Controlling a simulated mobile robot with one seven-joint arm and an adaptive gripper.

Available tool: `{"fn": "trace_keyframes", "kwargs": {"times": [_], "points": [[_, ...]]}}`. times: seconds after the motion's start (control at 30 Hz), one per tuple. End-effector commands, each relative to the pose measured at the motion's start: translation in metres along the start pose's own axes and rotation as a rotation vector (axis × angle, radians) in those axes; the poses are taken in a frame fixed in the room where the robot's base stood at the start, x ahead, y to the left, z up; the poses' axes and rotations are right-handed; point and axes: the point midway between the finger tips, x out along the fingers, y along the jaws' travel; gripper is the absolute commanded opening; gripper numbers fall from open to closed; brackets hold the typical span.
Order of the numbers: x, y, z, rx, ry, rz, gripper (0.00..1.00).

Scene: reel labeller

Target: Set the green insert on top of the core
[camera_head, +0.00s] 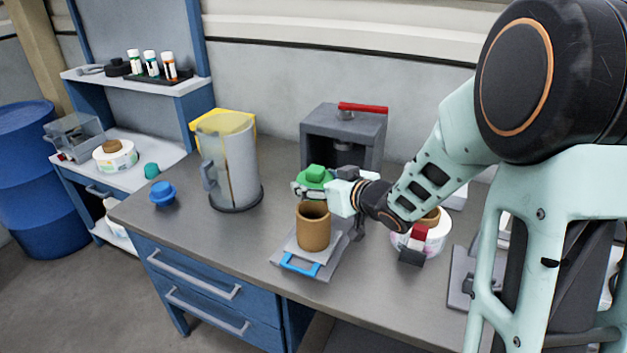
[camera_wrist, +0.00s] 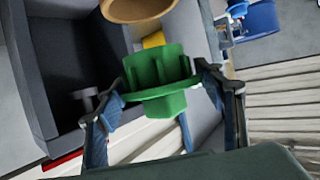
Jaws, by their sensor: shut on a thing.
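The green insert (camera_head: 315,176) is a flanged plug with a knob, held between the fingers of my gripper (camera_head: 327,190). In the wrist view the insert (camera_wrist: 158,80) sits between the two fingertips of my gripper (camera_wrist: 163,92), which touch its flange on both sides. The core (camera_head: 313,228) is a brown cardboard tube standing upright on a grey plate with a blue handle. In the head view the insert is above and slightly behind the core's open top, apart from it. The core's rim (camera_wrist: 138,8) shows at the top of the wrist view.
A dark grey press with a red lever (camera_head: 363,107) stands behind the core. A grey cylinder (camera_head: 236,165) and a blue insert (camera_head: 162,193) are to the left. A label roll (camera_head: 430,236) lies to the right under my arm. The bench (camera_head: 210,232) front left is clear.

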Motion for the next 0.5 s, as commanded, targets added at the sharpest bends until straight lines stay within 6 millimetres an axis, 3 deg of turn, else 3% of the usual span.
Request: {"fn": "trace_keyframes", "kwargs": {"times": [0.27, 0.5], "points": [[-0.002, 0.001, 0.000, 0.000, 0.001, -0.001, 0.37], [0.004, 0.001, 0.015, 0.000, 0.001, -0.002, 0.37]]}}
